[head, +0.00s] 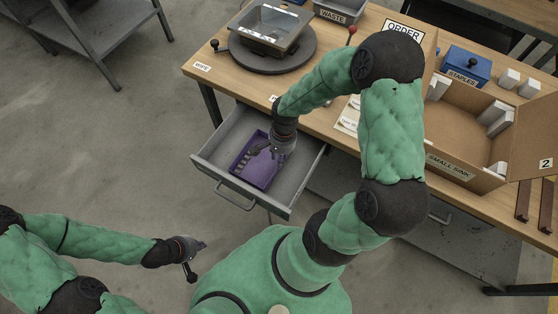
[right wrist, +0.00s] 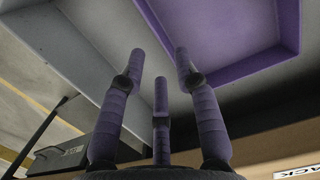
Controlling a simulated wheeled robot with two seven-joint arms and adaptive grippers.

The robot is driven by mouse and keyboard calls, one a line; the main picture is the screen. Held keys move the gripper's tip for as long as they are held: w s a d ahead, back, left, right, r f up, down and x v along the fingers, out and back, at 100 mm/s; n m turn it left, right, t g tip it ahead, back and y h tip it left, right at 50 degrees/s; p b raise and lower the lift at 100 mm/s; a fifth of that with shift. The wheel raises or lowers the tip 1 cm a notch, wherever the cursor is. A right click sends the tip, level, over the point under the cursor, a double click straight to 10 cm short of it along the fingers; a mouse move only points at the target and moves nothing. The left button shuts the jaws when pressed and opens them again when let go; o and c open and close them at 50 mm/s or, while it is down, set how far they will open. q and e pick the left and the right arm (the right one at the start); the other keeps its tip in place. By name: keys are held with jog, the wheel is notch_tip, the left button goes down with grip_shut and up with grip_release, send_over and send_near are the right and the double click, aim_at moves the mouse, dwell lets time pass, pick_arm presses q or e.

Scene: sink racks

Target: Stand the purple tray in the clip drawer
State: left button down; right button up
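A purple tray (head: 254,174) is in the open grey drawer (head: 301,172) under the table. It looks to lie flat or nearly flat. My right gripper (head: 262,150) hangs over it and hides its upper right part. In the right wrist view the tray (right wrist: 215,42) fills the upper right, beyond my spread fingers (right wrist: 158,65), with nothing between them. I cannot tell whether a fingertip touches the tray. My left gripper (head: 197,260) is open and empty, out to the left, well away from the drawer.
The drawer handle (head: 235,199) sticks out in front.

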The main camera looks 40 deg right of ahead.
notch_tip(320, 180, up, 6)
jog(key=p, duration=0.2)
jog(key=shift+d, duration=0.35)
jog(key=shift+w+r, duration=0.1)
